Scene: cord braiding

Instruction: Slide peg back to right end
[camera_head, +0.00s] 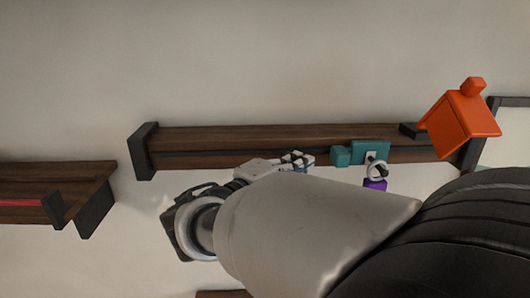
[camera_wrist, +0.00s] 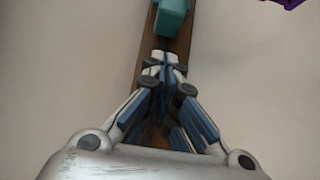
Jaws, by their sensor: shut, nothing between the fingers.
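A teal block-shaped piece (camera_head: 371,151), which looks like the peg, sits on a long dark wooden rail (camera_head: 240,137), right of the rail's middle. A smaller teal knob (camera_head: 341,156) sticks out on its left side. My gripper (camera_head: 308,160) is shut and empty, just left of the knob and in front of the rail. In the wrist view, my closed fingertips (camera_wrist: 165,57) point along the rail (camera_wrist: 180,42) at the teal piece (camera_wrist: 172,16). A small gap seems to lie between them; contact is hard to tell.
A dark block (camera_head: 145,151) caps the rail's left end. An orange box with a knob (camera_head: 460,124) covers part of its right end. A white ring (camera_head: 376,170) and purple piece (camera_head: 375,184) are by the teal piece. Another rail (camera_head: 85,178) stands at the left.

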